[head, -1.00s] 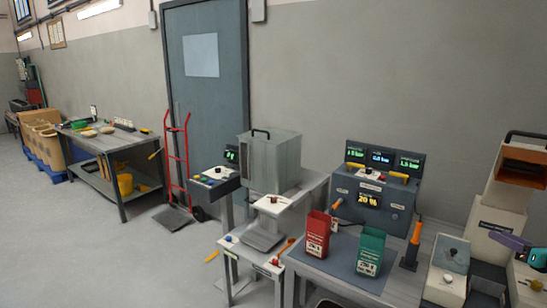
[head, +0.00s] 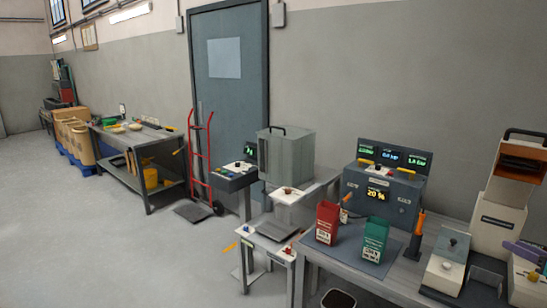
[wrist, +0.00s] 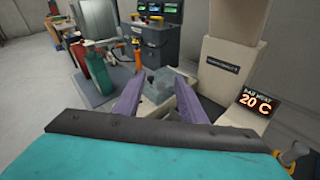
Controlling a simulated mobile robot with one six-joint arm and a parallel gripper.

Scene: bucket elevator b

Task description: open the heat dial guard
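A small clear guard (wrist: 160,82) sits over a dial on a pale box unit, seen in the wrist view. It looks closed, though its edges are hard to make out. In the head view, the pale unit with a clear cover over a dark knob (head: 453,243) stands at the lower right and seems to be the same one. My gripper (wrist: 157,84) has two purple fingers spread apart, with the guard beyond and between them. I see nothing held; contact with the guard cannot be told.
A "20 C" display (wrist: 259,102) stands right of the guard. A tall pale machine (head: 502,205) rises behind the unit. An orange-handled tool (head: 417,232), a green container (head: 374,241) and a red container (head: 327,223) stand to the left. Open floor lies at far left.

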